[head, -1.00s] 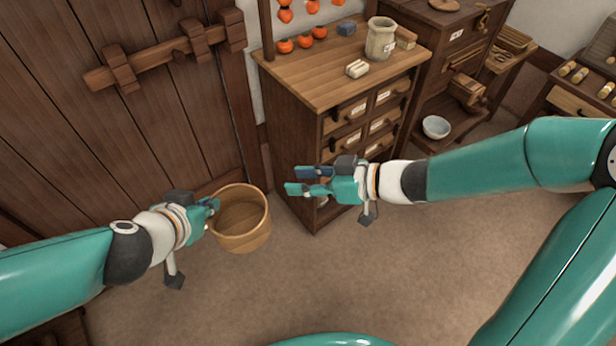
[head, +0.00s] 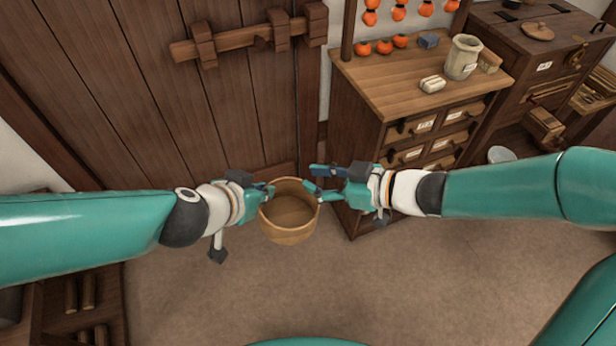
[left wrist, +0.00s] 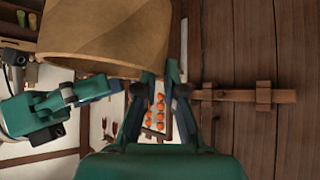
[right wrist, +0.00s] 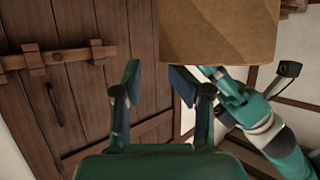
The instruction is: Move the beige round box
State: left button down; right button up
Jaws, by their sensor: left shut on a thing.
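The beige round box (head: 290,232) is an open, empty-looking tub held upright above the floor. My left gripper (head: 268,190) is shut on its left rim. In the left wrist view the box wall (left wrist: 100,30) fills the upper left, above my left fingertips (left wrist: 160,76). My right gripper (head: 313,181) is open at the box's right rim, its lower finger overlapping the rim in the head view.
A wooden drawer cabinet (head: 365,140) stands just right of and behind the box, bearing a jar (head: 462,57), a white bundle (head: 432,84) and tomato-like fruits. A plank door (head: 150,110) with a bar is behind. A shelf unit (head: 115,295) is at lower left. The floor (head: 330,290) in front is clear.

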pick_arm(q)
jog(key=shift+r, duration=0.1)
pick_arm(e)
jog(key=shift+x, duration=1.3)
jog(key=shift+d, duration=0.1)
jog(key=shift+c, duration=0.2)
grip_shut()
jog(key=shift+w+d, duration=0.1)
pick_arm(q)
jog(key=c, duration=1.2)
grip_release()
jog(key=shift+r, duration=0.1)
